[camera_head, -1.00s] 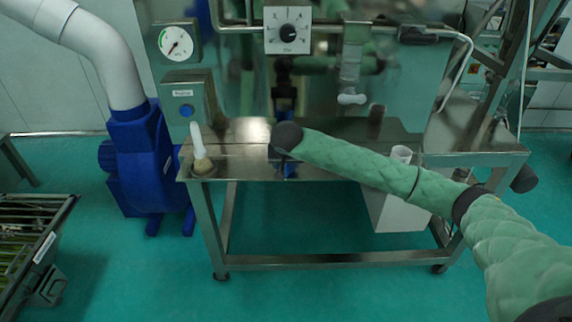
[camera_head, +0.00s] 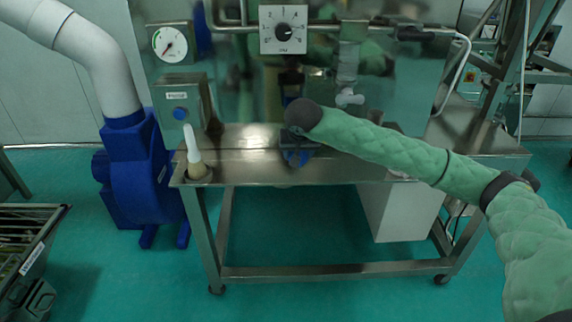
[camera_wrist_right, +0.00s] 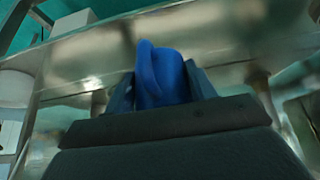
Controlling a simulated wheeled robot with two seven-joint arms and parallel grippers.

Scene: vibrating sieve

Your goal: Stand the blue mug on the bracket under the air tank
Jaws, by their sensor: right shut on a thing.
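The blue mug (camera_wrist_right: 162,75) is clamped between the two dark fingers of my right gripper (camera_wrist_right: 165,85) in the right wrist view. In the head view my right arm reaches in from the right, and blue of the mug (camera_head: 298,158) shows just below its dark wrist, over the steel table's front part. The wrist hides most of the right gripper (camera_head: 297,146) there. The shiny steel body behind, probably the air tank (camera_head: 235,90), carries a gauge, a dial and a white-handled valve. I cannot clearly make out the bracket. My left gripper is not in view.
A white-tipped brush-like thing (camera_head: 195,160) stands at the left front of the steel table (camera_head: 240,170). A blue blower (camera_head: 140,170) with a grey duct stands left. A white bin (camera_head: 400,212) is under the table's right side.

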